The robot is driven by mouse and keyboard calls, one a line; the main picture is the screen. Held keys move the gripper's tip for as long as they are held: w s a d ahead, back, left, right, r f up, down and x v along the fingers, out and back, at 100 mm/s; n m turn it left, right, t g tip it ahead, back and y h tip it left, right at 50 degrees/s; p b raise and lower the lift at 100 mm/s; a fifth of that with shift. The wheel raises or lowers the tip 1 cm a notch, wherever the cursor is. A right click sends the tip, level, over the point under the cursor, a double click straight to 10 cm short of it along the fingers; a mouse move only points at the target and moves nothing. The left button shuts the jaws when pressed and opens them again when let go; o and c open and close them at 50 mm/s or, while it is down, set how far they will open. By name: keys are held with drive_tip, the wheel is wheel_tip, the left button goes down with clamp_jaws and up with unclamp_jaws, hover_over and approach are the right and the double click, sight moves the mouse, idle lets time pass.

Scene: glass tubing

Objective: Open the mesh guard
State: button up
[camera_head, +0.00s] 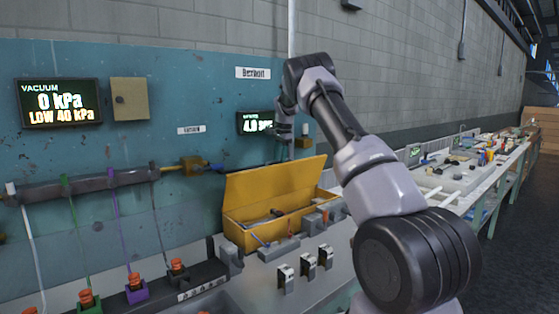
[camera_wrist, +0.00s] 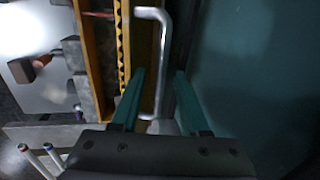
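My gripper (camera_wrist: 160,72) is open in the wrist view, its two green fingers apart. A silver bar handle (camera_wrist: 163,50) shows between and beyond the fingertips, its lower end between the fingers. I cannot tell whether a finger touches it. The handle stands against a dark, narrow surface; no mesh can be made out, so I cannot tell that this is the guard. In the head view my gripper (camera_head: 284,132) is small, close to the teal wall panel, above the yellow box (camera_head: 285,215). Its fingers are not clear there, and the handle cannot be made out.
The yellow box has a raised lid (camera_head: 275,187) and tools inside. A vacuum display (camera_head: 60,101) reads 0 kPa. A second display (camera_head: 250,123) is partly hidden behind my gripper. Several switches (camera_head: 308,264) sit on the bench below. A long cluttered bench (camera_head: 470,160) runs to the right.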

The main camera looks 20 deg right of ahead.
drive_tip(key=shift+d+r, duration=0.1)
drive_tip(key=shift+r, duration=0.25)
wheel_tip(320, 180, up, 10)
drive_tip(key=s, duration=0.2)
drive_tip(key=shift+d, duration=0.35)
